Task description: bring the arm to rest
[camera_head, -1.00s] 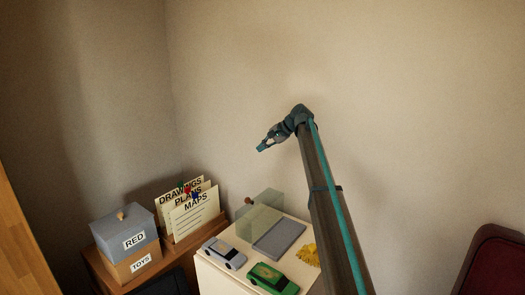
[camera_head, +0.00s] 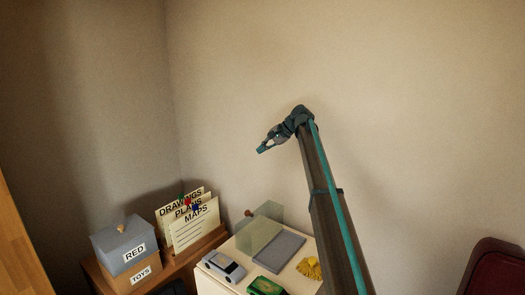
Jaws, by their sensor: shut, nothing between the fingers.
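My gripper (camera_head: 264,148) is at the end of my raised arm (camera_head: 328,200), in the middle of the picture. It is shut and empty, pointing down to the left in front of the bare wall. It is well above the white cabinet and touches nothing.
Below stands a white cabinet (camera_head: 211,283) with a silver car (camera_head: 224,266), a green car (camera_head: 266,287), a grey pad (camera_head: 277,246), a greenish clear box (camera_head: 259,233) and a yellow object (camera_head: 309,268). Left are a RED box (camera_head: 124,247), a TOYS box (camera_head: 138,277) and labelled files (camera_head: 194,225). A dark red chair (camera_head: 493,270) is right.

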